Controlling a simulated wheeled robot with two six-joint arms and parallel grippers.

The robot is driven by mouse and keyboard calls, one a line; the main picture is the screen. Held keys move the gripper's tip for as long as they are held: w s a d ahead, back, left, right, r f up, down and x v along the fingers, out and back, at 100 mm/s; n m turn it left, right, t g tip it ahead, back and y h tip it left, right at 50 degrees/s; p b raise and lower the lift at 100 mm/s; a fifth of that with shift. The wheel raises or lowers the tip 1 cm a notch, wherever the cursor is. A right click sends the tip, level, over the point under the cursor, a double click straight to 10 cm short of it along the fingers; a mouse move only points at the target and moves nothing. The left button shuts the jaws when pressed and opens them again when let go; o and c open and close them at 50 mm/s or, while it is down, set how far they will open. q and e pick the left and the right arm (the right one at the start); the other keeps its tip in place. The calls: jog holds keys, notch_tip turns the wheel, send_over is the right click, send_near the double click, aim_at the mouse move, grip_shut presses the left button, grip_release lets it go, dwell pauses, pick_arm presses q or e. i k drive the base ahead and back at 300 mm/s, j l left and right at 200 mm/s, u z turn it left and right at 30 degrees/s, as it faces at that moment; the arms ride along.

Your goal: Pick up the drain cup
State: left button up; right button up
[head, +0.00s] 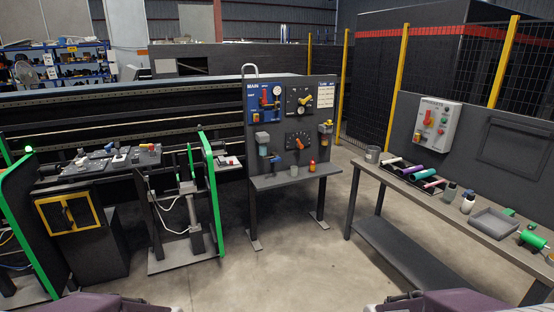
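A small grey cup (372,154) stands upright at the far left end of the workbench on the right. It looks like the drain cup, though I cannot read any label on it. Nothing is touching it except the bench top. Only purple and dark parts of my two arms show along the bottom edge, at left and right. Neither gripper's fingers can be made out, and both arms are far from the cup.
The workbench (450,215) also holds a dark tray with several coloured cylinders, small bottles (467,203), a grey square tray (494,222) and a green part (532,240). A panel stand (297,181) with gauges is in the middle. Open floor (290,265) lies in front.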

aim_at(294, 171)
jog(key=i+u, duration=0.1)
jog(key=i, duration=0.55)
jog(key=i+l, duration=0.1)
jog(key=i, duration=0.5)
jog(key=i+l+u, duration=0.15)
jog(key=i, duration=0.5)
jog(key=i+l, duration=0.1)
jog(key=i, duration=0.5)
jog(key=i+l+u, duration=0.15)
jog(key=i, duration=0.5)
jog(key=i+l+u, duration=0.2)
jog(key=i, duration=0.15)
